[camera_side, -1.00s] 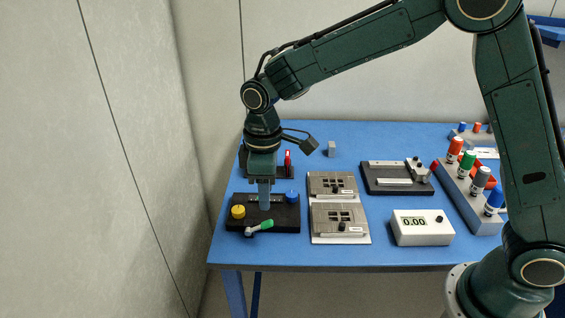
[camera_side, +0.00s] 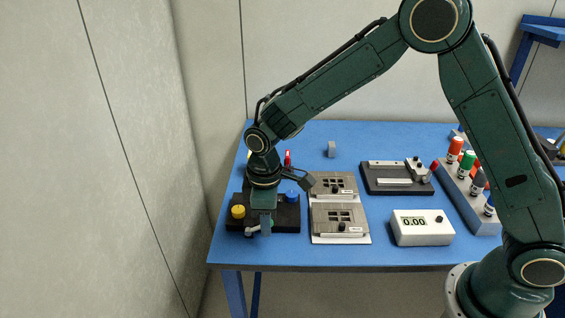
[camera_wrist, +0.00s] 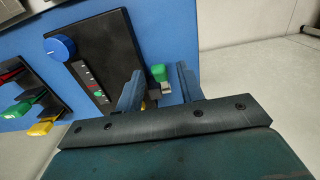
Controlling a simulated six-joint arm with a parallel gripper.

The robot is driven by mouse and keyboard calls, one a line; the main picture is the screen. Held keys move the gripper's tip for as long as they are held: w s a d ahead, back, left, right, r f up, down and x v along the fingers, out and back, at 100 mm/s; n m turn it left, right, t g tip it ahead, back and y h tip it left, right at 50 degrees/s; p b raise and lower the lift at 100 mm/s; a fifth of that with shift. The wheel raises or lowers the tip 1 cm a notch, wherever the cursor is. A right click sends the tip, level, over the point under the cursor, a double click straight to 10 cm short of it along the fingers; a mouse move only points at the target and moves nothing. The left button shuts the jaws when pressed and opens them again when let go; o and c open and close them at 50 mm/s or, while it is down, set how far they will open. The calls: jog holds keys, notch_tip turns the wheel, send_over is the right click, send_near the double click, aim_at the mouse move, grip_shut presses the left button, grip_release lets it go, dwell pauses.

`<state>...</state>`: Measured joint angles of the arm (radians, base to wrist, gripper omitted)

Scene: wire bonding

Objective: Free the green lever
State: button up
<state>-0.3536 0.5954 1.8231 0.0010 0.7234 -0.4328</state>
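The green lever shows in the wrist view as a green handle (camera_wrist: 159,73) on a light metal arm, beside the black panel (camera_wrist: 95,35). My gripper (camera_wrist: 160,85) is open, with one finger on each side of the lever and visible gaps between them. In the side view, my gripper (camera_side: 266,225) is low at the front edge of the black panel (camera_side: 285,218). It hides most of the green handle; the lever's grey arm (camera_side: 252,231) shows to its left.
To the right are grey fixture plates (camera_side: 340,215) and a white meter (camera_side: 422,228) reading 0.00. The blue table's (camera_side: 300,256) front strip is clear.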

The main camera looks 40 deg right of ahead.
grip_shut()
jog(key=shift+w+a+r, duration=0.1)
jog(key=shift+w, duration=0.05)
jog(key=shift+w+a+r+g+h, duration=0.25)
jog(key=shift+w+g+h, duration=0.1)
jog(key=shift+g+h, duration=0.35)
jog(key=shift+w+a+r+g+h, duration=0.2)
jog(key=shift+w+g+h, duration=0.1)
jog(key=shift+g+h, duration=0.35)
jog(key=shift+a, duration=0.1)
jog(key=shift+r+g+h, duration=0.1)
jog(key=shift+g+h, duration=0.15)
jog(key=shift+o, duration=0.5)
grip_release()
jog(key=shift+a, duration=0.1)
jog(key=shift+s+d, duration=0.1)
jog(key=shift+d, duration=0.15)
